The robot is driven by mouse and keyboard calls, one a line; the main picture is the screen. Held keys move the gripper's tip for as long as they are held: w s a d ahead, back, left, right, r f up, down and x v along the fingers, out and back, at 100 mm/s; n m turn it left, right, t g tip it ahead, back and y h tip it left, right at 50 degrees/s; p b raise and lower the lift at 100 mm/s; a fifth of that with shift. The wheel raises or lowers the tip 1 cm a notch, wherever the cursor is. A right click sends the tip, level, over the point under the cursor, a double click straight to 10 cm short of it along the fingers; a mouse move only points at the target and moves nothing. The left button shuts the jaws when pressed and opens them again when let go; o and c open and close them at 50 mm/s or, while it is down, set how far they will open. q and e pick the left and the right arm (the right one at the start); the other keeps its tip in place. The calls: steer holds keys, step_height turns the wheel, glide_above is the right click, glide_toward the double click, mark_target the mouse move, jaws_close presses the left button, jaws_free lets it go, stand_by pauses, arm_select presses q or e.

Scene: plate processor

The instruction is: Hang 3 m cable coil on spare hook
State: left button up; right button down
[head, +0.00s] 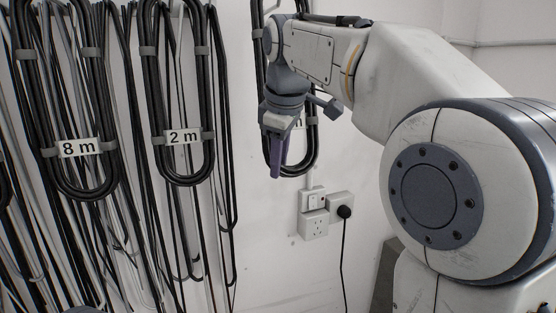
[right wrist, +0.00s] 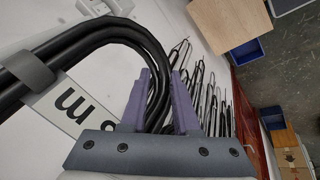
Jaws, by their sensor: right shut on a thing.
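A black cable coil (head: 311,92) is at the centre of the head view, largely behind my right arm. Its white label (head: 298,123) shows only an "m"; the number is covered. My right gripper (head: 277,172) points down at the coil's lower loop. In the right wrist view, the purple fingers of the right gripper (right wrist: 160,78) are shut around the bend of the black coil (right wrist: 95,40), beside its label (right wrist: 68,103). The coil's top and whatever holds it are out of view, and I see no spare hook. My left gripper is not in view.
The "2 m" coil (head: 209,100) and "8 m" coil (head: 111,120) hang to the left, among many loose cables. A wall socket (head: 313,225) with a plugged black lead (head: 344,260) is below right of the gripper. The wall between the "2 m" coil and the gripper is mostly bare.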

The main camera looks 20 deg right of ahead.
steer(key=shift+w+f, duration=0.5)
steer(key=shift+w, duration=0.3)
steer(key=shift+w+f, duration=0.5)
steer(key=shift+w, duration=0.3)
steer(key=c, duration=0.6)
jaws_free()
steer(key=shift+f, duration=0.1)
